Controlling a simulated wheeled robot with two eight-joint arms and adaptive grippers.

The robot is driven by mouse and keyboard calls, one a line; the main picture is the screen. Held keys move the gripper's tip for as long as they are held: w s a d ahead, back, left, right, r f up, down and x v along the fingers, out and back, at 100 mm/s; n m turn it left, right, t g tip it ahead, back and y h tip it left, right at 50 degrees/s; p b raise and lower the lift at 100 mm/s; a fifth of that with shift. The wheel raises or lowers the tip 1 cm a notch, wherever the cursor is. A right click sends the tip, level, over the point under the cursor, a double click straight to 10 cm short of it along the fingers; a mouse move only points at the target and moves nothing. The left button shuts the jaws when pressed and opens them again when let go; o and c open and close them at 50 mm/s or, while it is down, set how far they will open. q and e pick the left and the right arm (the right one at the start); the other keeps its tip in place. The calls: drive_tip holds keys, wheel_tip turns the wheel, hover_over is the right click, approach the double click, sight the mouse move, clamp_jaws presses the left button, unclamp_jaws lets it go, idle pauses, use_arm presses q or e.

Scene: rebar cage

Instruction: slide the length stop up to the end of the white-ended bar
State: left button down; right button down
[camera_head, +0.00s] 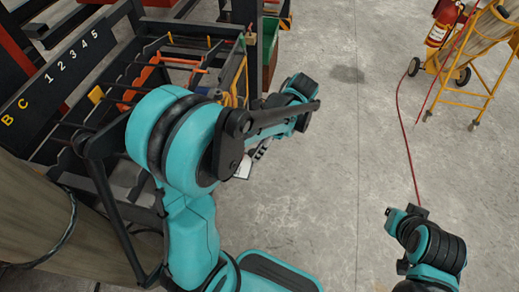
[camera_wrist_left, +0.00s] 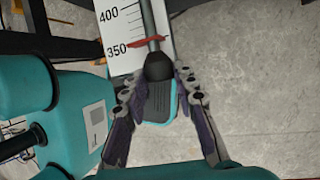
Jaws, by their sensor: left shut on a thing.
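In the left wrist view, a black rounded knob (camera_wrist_left: 158,66) with a red pointer (camera_wrist_left: 148,43) above it sits at the white scale (camera_wrist_left: 122,28), at about the 350 mark; I take it for the length stop. My left gripper (camera_wrist_left: 158,75) is shut on this knob, one finger on each side. A grey rod (camera_wrist_left: 148,15) runs along the scale beyond the pointer. I cannot make out the bar's white end. In the head view my left gripper (camera_head: 262,149) is small and mostly hidden by my arm. My right arm is at the lower right; its fingers cannot be made out.
A dark rack (camera_head: 110,70) with a numbered board (camera_head: 62,62) and orange parts stands at the left. A yellow cart (camera_head: 484,70) with a fire extinguisher (camera_head: 443,22) and a red hose (camera_head: 405,130) are at the right. The concrete floor between is open.

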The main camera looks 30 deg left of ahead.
use_arm(q)
drive_tip(key=shift+w+d, duration=0.1)
drive_tip(key=shift+d, duration=0.3)
drive_tip(key=c, duration=1.2)
unclamp_jaws()
drive_tip(key=v, duration=1.2)
